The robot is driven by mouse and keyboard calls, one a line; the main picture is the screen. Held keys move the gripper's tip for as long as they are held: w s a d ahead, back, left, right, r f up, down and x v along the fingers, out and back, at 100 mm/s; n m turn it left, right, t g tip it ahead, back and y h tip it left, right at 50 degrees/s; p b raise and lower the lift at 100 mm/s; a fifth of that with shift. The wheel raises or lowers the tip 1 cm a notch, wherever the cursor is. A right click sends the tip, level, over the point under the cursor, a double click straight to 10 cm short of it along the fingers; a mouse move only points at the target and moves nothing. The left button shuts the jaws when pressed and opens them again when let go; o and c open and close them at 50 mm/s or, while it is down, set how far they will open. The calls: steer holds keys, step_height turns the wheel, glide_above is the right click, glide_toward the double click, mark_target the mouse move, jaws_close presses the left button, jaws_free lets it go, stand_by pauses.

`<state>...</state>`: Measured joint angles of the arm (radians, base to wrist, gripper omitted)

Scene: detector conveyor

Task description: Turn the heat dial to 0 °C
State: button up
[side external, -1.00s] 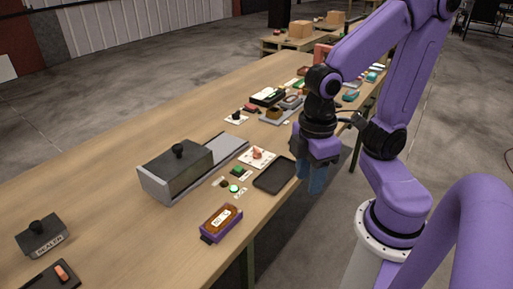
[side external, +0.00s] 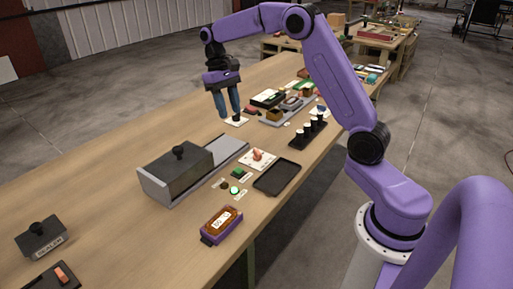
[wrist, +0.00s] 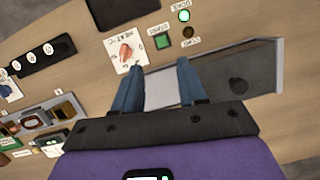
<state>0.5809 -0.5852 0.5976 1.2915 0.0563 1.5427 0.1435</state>
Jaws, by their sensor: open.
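The heat dial is a reddish-orange knob on a white card (side external: 257,158) on the table, between the grey conveyor box and a black tray. In the wrist view the dial (wrist: 125,52) sits on its card lettered HEAT, above the left finger; I cannot read its setting. My gripper (side external: 229,114) is open and empty, pointing down over the table beyond the dial, close to another white card. In the wrist view my gripper (wrist: 158,72) has its two blue fingers apart, with the grey conveyor strip behind them. The dial is apart from the fingers.
The dark-lidded conveyor box (side external: 178,172) with a black knob stands left of the dial. A black rack (side external: 308,130) and several small items crowd the far side. The table's left is mostly clear.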

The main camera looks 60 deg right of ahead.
steer(key=w+d+f+m+y, duration=0.1)
steer(key=d+m, duration=0.1)
steer(key=d, duration=0.4)
steer(key=w+d+f+m+y, duration=0.1)
steer(key=w+d+f+m, duration=0.1)
steer(key=d, duration=0.4)
glide_toward(257, 150)
steer(key=x, duration=0.9)
steer(key=shift+r, duration=0.1)
jaws_close()
